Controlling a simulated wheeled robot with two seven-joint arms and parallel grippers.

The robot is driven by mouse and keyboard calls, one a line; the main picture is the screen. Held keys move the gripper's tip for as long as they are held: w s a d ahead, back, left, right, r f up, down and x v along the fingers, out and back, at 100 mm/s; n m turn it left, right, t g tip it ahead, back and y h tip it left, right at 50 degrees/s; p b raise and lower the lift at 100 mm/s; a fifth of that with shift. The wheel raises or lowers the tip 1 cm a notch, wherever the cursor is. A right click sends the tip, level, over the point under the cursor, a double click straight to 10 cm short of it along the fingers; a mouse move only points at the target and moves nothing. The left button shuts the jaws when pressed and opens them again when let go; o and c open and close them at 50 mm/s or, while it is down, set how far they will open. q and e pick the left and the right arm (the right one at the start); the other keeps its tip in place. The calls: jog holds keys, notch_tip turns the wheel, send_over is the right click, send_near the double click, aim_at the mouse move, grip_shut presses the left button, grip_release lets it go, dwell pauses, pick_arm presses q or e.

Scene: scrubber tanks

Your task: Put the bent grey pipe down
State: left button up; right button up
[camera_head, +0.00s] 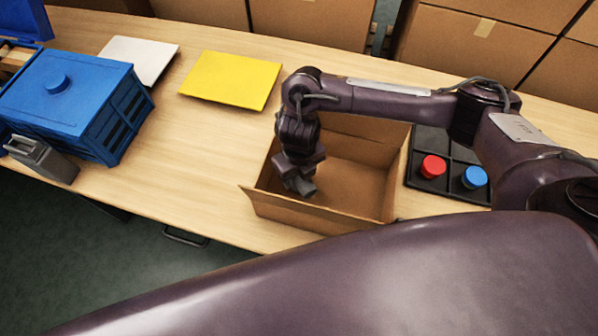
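My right gripper (300,182) points down inside an open cardboard box (325,220), near the box's left side. A small dark grey, angular shape shows at its tip. I cannot tell whether this is the bent grey pipe or only the fingers, nor whether the fingers are apart. No bent grey pipe can be clearly made out elsewhere. My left gripper is not in view.
A black divided tray (425,183) holds a red cap (433,167) and a blue cap (474,177). A yellow sheet (230,80), a white sheet (140,58), a blue tank (75,100) and a grey container (42,158) are leftward. The wooden table (185,150) is clear between.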

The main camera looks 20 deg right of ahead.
jog(key=shift+r, duration=0.2)
notch_tip(320, 180, up, 12)
jog(key=p, duration=0.3)
jog(key=shift+p, duration=0.35)
